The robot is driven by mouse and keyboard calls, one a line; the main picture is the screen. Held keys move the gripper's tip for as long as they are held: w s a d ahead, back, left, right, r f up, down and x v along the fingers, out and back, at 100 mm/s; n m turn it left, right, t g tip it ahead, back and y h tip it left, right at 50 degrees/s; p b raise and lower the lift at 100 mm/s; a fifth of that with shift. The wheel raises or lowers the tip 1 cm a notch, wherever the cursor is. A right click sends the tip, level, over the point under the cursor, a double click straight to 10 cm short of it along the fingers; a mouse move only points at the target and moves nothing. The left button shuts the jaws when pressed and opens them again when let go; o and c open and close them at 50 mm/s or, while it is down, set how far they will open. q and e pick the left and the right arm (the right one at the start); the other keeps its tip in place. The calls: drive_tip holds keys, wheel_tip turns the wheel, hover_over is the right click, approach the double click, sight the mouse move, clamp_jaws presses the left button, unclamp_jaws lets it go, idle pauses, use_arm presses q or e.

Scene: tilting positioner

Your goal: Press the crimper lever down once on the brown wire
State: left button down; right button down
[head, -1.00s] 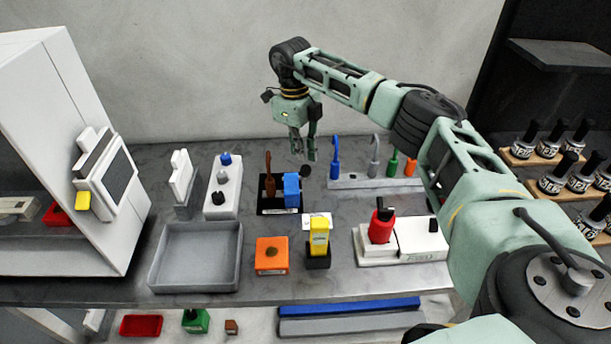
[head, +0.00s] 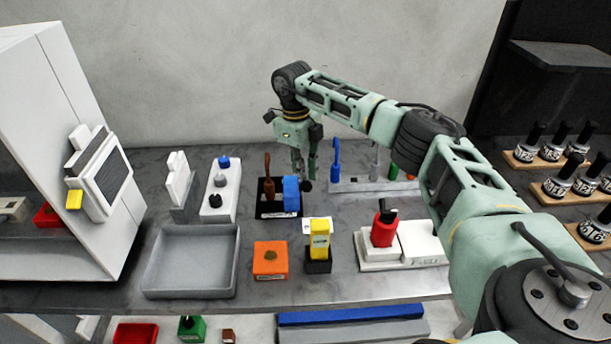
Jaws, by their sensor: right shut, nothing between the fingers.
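The crimper is a blue block (head: 291,194) on a black base (head: 270,213), with a dark round lever knob (head: 306,186) on its right side. The brown wire (head: 267,185) stands upright on the same base, just left of the blue block. My right gripper (head: 304,174) is shut and empty, pointing down with its fingertips right above or behind the knob. I cannot tell whether they touch it. My left gripper is out of view.
A rack (head: 372,185) with blue, grey, green and orange wires stands close on the right. A yellow block (head: 319,240), an orange box (head: 270,257) and a red-topped white unit (head: 384,230) stand in front. An empty grey tray (head: 189,292) lies front left.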

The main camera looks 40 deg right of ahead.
drive_tip(key=shift+f, duration=0.8)
drive_tip(key=w, duration=0.1)
drive_tip(key=w+a+r+b, duration=0.1)
drive_tip(key=w, duration=0.1)
drive_tip(key=shift+r, duration=0.1)
wheel_tip(320, 180, up, 12)
drive_tip(key=w, duration=0.1)
drive_tip(key=shift+a, duration=0.3)
